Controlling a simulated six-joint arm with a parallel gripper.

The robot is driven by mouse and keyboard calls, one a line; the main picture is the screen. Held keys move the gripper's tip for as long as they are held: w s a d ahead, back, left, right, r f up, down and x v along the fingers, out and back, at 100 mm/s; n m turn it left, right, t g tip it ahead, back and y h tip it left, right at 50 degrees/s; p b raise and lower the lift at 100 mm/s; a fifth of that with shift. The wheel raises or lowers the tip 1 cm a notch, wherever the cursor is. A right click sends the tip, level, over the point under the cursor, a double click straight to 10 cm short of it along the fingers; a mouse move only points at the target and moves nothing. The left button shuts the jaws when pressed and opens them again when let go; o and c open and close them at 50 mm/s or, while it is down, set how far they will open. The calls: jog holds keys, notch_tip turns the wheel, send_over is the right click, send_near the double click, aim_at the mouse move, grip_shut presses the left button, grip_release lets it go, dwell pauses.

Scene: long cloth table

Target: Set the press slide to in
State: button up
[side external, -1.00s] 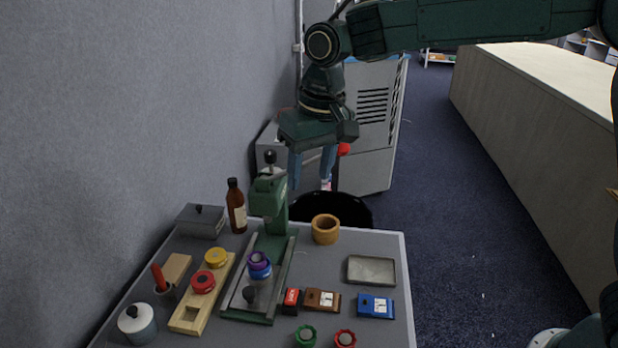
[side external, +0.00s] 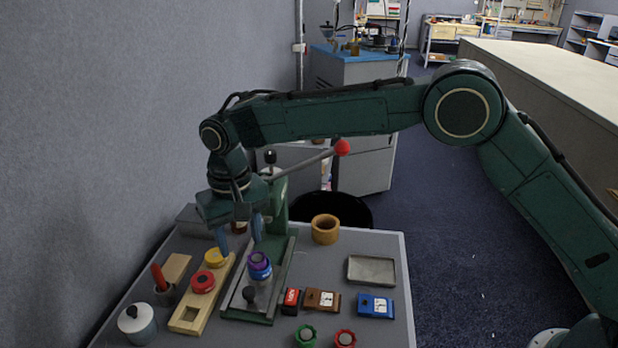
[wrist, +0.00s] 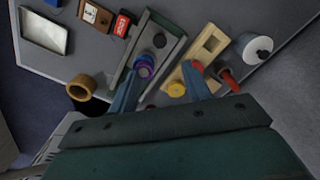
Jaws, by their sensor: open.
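The green press (side external: 276,202) stands at the back of the table, with its long base running toward the front. Its grey slide (side external: 262,292) lies between the base rails and has a dark knob (side external: 249,294) at its front end. A purple and blue round piece (side external: 259,265) sits on the slide; it also shows in the wrist view (wrist: 145,66). My gripper (side external: 239,248) is open and empty, pointing down, left of the press column above the yellow round piece. In the wrist view its two blue fingers (wrist: 160,85) are wide apart.
A wooden rack (side external: 195,308) with a red (side external: 203,282) and a yellow (side external: 214,257) piece lies left of the press. A wooden cup (side external: 325,229), a grey tray (side external: 371,270) and small boxes (side external: 322,300) stand right. The press lever ends in a red ball (side external: 342,147).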

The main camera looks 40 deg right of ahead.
aim_at(249, 289)
jog(key=shift+f, duration=0.15)
notch_tip(249, 289, down, 14)
jog(key=shift+r, duration=0.25)
dwell(0.4)
jog(key=shift+d, duration=0.1)
grip_shut()
